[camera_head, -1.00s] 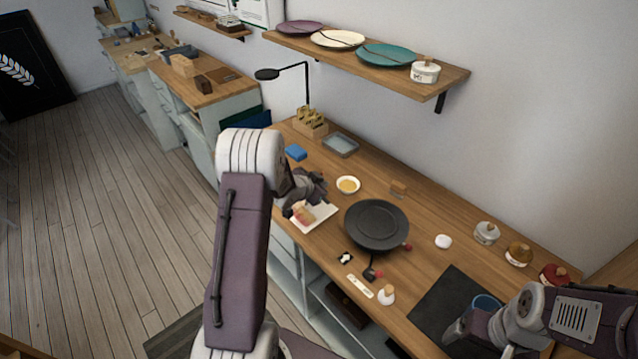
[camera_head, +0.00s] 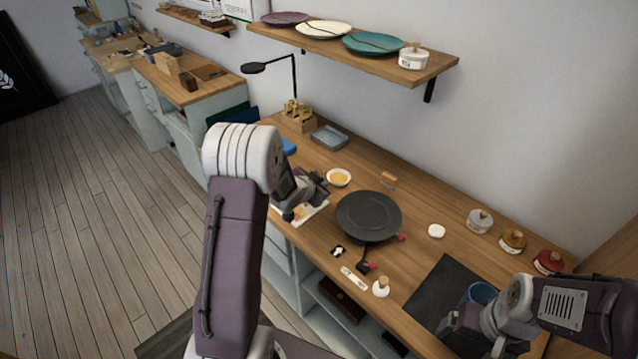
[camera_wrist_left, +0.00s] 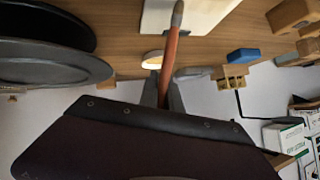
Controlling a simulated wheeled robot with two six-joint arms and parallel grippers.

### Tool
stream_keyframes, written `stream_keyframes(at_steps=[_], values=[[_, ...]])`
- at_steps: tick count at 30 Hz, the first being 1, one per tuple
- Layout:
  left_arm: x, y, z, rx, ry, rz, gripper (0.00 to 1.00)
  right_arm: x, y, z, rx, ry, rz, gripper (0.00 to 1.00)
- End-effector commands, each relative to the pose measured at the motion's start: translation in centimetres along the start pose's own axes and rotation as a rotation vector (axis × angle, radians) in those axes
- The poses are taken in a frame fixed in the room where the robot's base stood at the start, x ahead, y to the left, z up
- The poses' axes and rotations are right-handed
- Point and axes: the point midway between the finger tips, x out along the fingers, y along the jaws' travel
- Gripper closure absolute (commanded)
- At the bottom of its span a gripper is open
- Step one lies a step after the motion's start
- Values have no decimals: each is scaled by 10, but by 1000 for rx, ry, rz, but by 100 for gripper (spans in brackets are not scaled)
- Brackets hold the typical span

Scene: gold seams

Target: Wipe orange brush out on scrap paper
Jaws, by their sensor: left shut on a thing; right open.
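My left gripper (camera_wrist_left: 167,95) is shut on an orange-handled brush (camera_wrist_left: 170,55). In the left wrist view the brush's greyish tip (camera_wrist_left: 178,12) lies over the pale scrap paper (camera_wrist_left: 210,12); I cannot tell whether it touches. In the head view the left gripper (camera_head: 305,192) covers much of the paper (camera_head: 316,213) at the bench's front edge. An orange-brown patch shows there, partly hidden. My right gripper (camera_head: 462,328) is open over the dark mat, near a blue cup (camera_head: 482,293).
A black turntable (camera_head: 368,215) stands right of the paper. A bowl with yellow contents (camera_head: 339,177) is behind it, and a blue block (camera_head: 289,146) further left. Several lidded jars (camera_head: 512,241) stand at the right. A grey tray (camera_head: 329,137) is at the back.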

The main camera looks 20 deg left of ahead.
Motion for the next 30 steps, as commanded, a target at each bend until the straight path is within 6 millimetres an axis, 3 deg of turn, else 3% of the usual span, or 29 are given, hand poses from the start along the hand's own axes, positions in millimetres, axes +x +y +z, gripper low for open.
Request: stream_keyframes(at_steps=[6, 11, 30], values=[[-3, 17, -1, 1, 0, 2, 100, 13, 0, 1, 0, 0, 0, 14], [-5, 19, -2, 0, 0, 1, 100, 13, 0, 1, 0, 0, 0, 14], [2, -5, 2, 0, -2, 1, 100, -1, 0, 0, 0, 0, 0, 14]])
